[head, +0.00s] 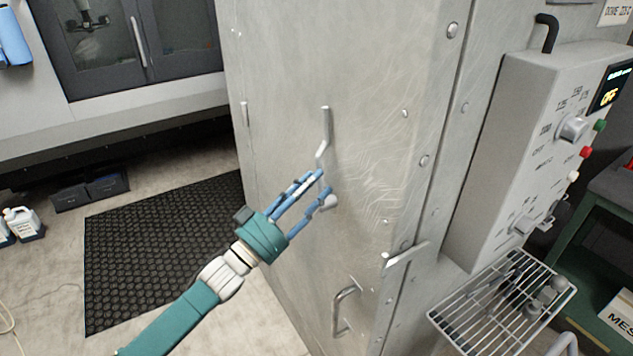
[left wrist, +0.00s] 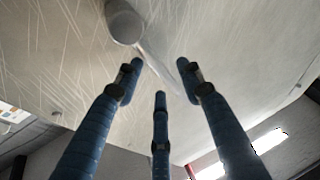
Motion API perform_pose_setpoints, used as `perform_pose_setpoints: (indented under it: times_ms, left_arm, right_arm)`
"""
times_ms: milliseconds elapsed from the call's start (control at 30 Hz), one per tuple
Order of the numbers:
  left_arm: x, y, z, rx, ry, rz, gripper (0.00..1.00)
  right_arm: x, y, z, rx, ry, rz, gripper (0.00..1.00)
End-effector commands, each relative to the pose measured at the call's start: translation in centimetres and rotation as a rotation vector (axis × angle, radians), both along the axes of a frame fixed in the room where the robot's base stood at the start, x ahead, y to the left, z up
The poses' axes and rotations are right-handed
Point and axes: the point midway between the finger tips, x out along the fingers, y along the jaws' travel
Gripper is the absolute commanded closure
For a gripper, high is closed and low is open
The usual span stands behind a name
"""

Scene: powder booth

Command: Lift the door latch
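A bent grey metal lever (head: 325,130), which looks like the latch, is mounted on the pale metal door (head: 370,60). Its lower part runs down behind my left fingertips. A round grey knob (head: 329,203) sits just below, by the lower finger; I cannot tell whether it joins the lever. My left gripper (head: 322,186) is close to the door, fingers spread and pointing at it. In the left wrist view, a round knob (left wrist: 125,22) is above the left finger, and a thin bar (left wrist: 160,68) slants between the fingertips. Contact cannot be made out. My right gripper is out of view.
A pull handle (head: 343,305) is lower on the door, and a short bar (head: 407,254) crosses its right edge. A control box (head: 530,140) and wire rack (head: 500,305) stand right. A black mat (head: 165,245) lies on open floor at left.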

Motion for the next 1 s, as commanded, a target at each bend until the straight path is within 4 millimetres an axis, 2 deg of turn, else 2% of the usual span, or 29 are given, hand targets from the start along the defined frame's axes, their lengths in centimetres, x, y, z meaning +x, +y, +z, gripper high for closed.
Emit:
perform_pose_setpoints:
  times_ms: [300,500,1000]
  left_arm:
    - [-4.8,4.1,-2.6,0.001,0.005,0.001,0.62]
    - [-6.8,5.8,-3.6,0.001,0.004,0.0,0.62]
    - [-7.4,6.3,-3.7,0.0,0.002,0.0,0.62]
  right_arm:
    - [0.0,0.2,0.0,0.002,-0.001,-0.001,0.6]
    - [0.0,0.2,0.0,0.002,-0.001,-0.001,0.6]
    - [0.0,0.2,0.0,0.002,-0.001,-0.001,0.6]
